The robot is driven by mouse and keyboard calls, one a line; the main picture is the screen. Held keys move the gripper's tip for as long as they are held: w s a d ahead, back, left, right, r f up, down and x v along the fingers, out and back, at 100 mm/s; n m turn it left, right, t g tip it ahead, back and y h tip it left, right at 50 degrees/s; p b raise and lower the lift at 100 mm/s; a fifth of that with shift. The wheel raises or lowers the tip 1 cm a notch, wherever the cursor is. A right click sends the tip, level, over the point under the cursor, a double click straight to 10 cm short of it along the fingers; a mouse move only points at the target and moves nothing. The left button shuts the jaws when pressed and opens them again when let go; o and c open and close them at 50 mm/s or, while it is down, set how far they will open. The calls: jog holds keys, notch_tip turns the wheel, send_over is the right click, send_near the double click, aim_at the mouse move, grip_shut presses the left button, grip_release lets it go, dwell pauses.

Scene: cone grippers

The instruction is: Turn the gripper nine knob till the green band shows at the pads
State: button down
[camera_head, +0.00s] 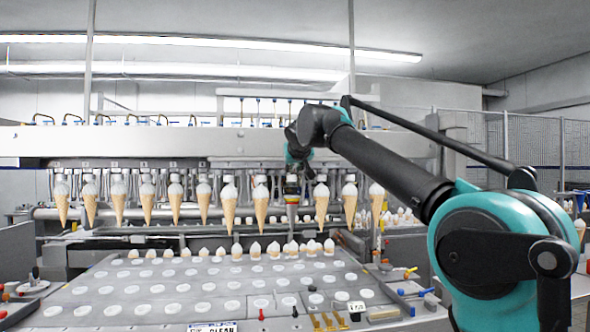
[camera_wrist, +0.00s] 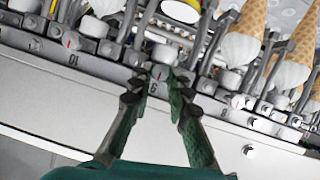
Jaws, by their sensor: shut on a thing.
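In the wrist view, the fingers of my gripper (camera_wrist: 160,76) meet around the small gripper nine knob (camera_wrist: 161,72), whose light face carries a red mark. The figure 9 shows on the pale rail just in front of it. In the head view, my gripper is small and largely hidden at the end of my arm.
A row of ice cream cones (camera_head: 229,205) hangs from the machine's beam (camera_head: 120,142). A neighbouring knob (camera_wrist: 71,40) sits by the figure 10. Below is a grey tray table (camera_head: 150,290) with round white spots and several small tools at its front right. Hanging cones flank my gripper closely.

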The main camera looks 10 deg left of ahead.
jog(key=c, duration=1.4)
grip_release()
jog(key=shift+s, duration=0.1)
jog(key=v, duration=1.2)
